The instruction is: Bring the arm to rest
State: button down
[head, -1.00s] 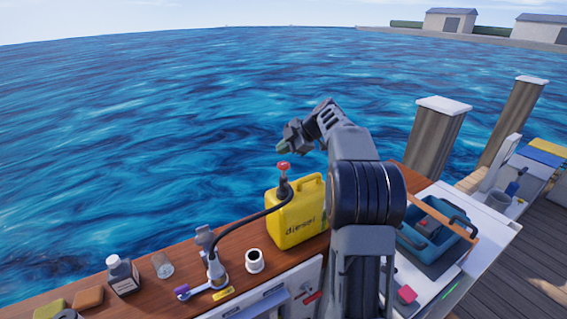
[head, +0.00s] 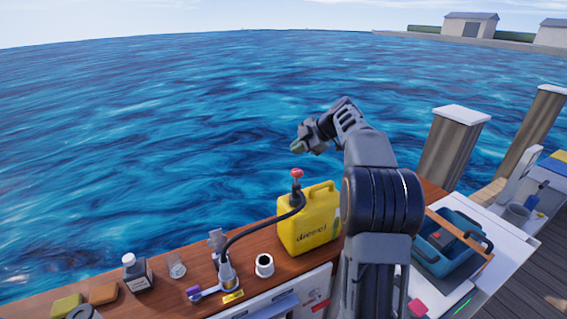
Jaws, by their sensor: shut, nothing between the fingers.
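My arm rises at the right of centre in the head view, bent at the elbow. My gripper (head: 299,147) hangs in the air at its end, pointing left, above and behind the yellow diesel can, with the water behind it. It looks shut and holds nothing that I can see. The yellow diesel can (head: 309,228) stands upright on the wooden counter below it. A black hose with a red-knobbed fitting (head: 297,177) runs from the can's top to a metal fitting (head: 226,272) on the counter. The gripper appears apart from the red knob.
A white cup (head: 264,265), a glass (head: 177,268), a dark bottle (head: 137,273) and sponge-like blocks (head: 103,293) stand along the wooden counter (head: 200,262). A blue crate (head: 430,254) with a wooden handle is right of my arm. Posts (head: 452,145) rise behind it. The air over the water is free.

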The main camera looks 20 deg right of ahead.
jog(key=s+a+m+g+h, duration=0.1)
jog(key=s+a+m+h, duration=0.1)
jog(key=s+a+m, duration=0.5)
jog(key=s+a+f+m+h, duration=0.1)
jog(key=s+f+m, duration=0.2)
jog(key=s, duration=0.4)
jog(key=s+a+f+m+h, duration=0.2)
jog(key=s+f+m, duration=0.2)
jog(key=s, duration=0.4)
jog(key=s+a+f+m+g+h, duration=0.1)
jog(key=s+a+f+m, duration=0.1)
jog(key=s, duration=0.5)
jog(key=f+m, duration=0.1)
jog(key=m, duration=0.1)
jog(key=shift+s+f+m+h, duration=0.2)
jog(key=shift+m+h, duration=0.1)
jog(key=shift+h, duration=0.1)
jog(key=shift+a, duration=0.1)
dwell(0.4)
